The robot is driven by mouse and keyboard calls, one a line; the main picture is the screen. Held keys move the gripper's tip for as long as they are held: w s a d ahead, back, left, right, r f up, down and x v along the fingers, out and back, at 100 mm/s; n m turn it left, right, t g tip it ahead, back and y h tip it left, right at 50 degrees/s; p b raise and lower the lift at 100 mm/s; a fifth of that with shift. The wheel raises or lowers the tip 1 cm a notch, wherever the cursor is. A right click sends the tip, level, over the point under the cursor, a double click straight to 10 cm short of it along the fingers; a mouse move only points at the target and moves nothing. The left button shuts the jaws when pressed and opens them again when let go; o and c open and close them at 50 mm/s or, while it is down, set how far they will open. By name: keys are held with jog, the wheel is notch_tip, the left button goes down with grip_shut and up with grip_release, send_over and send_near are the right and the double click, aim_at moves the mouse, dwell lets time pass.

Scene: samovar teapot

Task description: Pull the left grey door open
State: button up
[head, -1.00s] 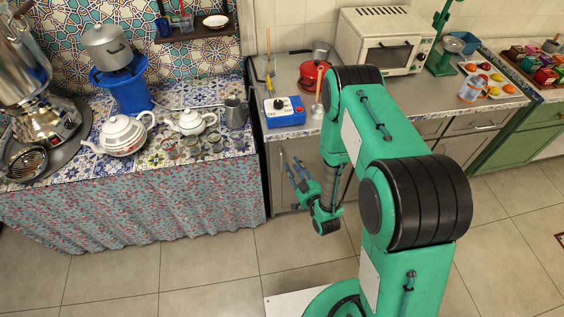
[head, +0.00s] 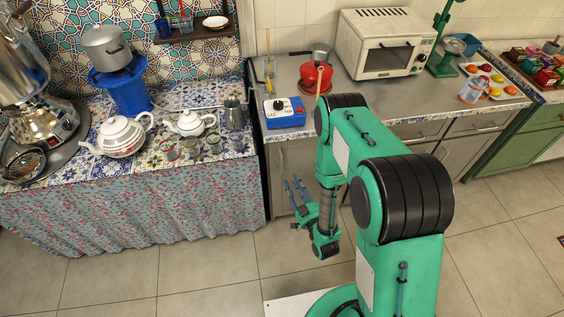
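The grey cabinet door (head: 287,160) is under the left end of the grey counter, right of the cloth-covered table. It looks shut, but my arm hides its right part. My gripper (head: 294,184) is low in front of this door, with thin blue-grey prongs pointing up and left toward it. The prongs are small in the picture, so their spread and any contact with the door or a handle are unclear. I see nothing held in them.
Grey drawers (head: 470,125) and a green cabinet (head: 520,135) lie to the right. The patterned cloth (head: 130,210) hangs close on the left. The tiled floor (head: 210,275) in front is clear.

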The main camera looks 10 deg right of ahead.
jog(key=w, duration=0.4)
jog(key=w+a+b, duration=0.1)
jog(key=w, duration=0.3)
jog(key=w+a+b, duration=0.1)
jog(key=w, duration=0.3)
jog(key=shift+w+a, duration=0.25)
jog(key=shift+w, duration=0.1)
grip_shut()
